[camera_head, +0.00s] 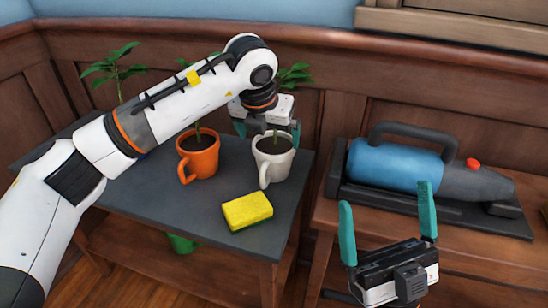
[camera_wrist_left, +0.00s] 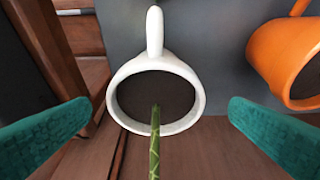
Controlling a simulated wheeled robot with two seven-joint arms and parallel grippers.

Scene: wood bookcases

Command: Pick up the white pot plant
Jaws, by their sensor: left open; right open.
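The white pot plant (camera_head: 273,162) is a white mug-shaped pot with dark soil, a handle and a green stem. It stands upright near the right rear edge of a grey-topped table (camera_head: 222,222). My left gripper (camera_head: 268,134) is open above and behind the white pot, and its arm hides part of the plant. In the left wrist view the white pot (camera_wrist_left: 155,97) lies between the two teal fingers, with a visible gap on each side. My right gripper (camera_head: 388,220) is open and empty at the lower right, in front of the vacuum.
An orange pot plant (camera_head: 198,160) stands close to the left of the white one. A yellow sponge (camera_head: 247,211) lies in front. A blue handheld vacuum (camera_head: 395,165) rests on a wooden surface at right. Wood panelling stands close behind the table.

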